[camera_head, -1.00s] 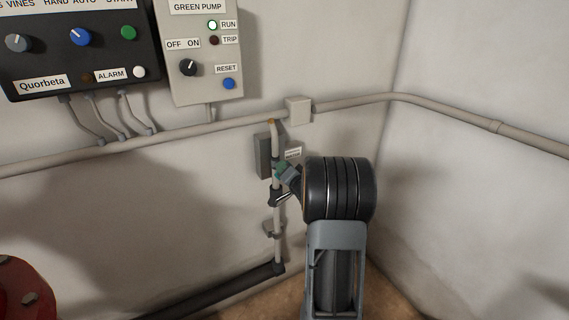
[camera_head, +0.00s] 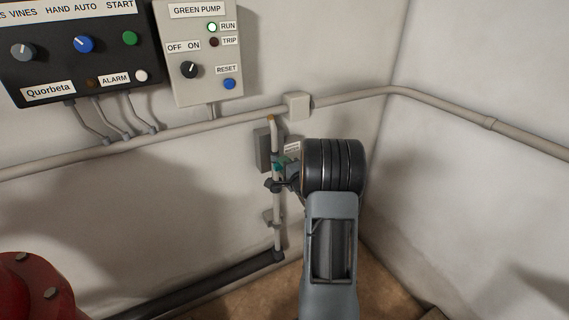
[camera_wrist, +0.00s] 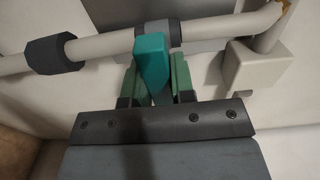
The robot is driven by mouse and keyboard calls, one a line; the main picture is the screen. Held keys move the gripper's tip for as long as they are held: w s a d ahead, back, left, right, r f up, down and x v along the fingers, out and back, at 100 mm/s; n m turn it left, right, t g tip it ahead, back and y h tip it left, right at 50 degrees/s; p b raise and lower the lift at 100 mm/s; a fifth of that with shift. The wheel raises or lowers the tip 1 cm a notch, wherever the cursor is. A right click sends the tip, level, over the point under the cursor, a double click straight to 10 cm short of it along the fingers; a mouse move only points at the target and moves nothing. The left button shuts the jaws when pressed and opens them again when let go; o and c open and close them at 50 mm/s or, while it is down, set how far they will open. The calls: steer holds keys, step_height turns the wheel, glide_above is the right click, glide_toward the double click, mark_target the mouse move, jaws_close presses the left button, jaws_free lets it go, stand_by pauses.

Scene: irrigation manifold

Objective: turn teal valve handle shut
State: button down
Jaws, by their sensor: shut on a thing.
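The teal valve handle (camera_wrist: 151,62) shows in the wrist view, sticking out from a grey valve body (camera_wrist: 176,36) on a pale pipe. My gripper (camera_wrist: 157,88) has its two green fingers on either side of the handle and is shut on it. In the head view, the handle (camera_head: 279,166) is a small teal patch on the upright pipe (camera_head: 277,232), largely covered by my gripper (camera_head: 284,170). My wrist hides the area just right of the valve.
A grey box (camera_head: 263,150) sits behind the pipe. A control panel (camera_head: 198,55) and a black panel (camera_head: 80,55) hang at upper left. A conduit (camera_head: 345,98) runs along the wall. A red flanged part (camera_head: 35,285) stands at lower left.

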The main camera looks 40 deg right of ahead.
stand_by(0.4)
steer(key=c, duration=1)
jaws_free()
steer(key=s, duration=0.4)
steer(key=s+a, duration=0.1)
steer(key=s, duration=0.4)
steer(key=s+a, duration=0.1)
steer(key=s, duration=0.3)
steer(key=shift+s+b, duration=0.35)
steer(key=shift+s, duration=0.05)
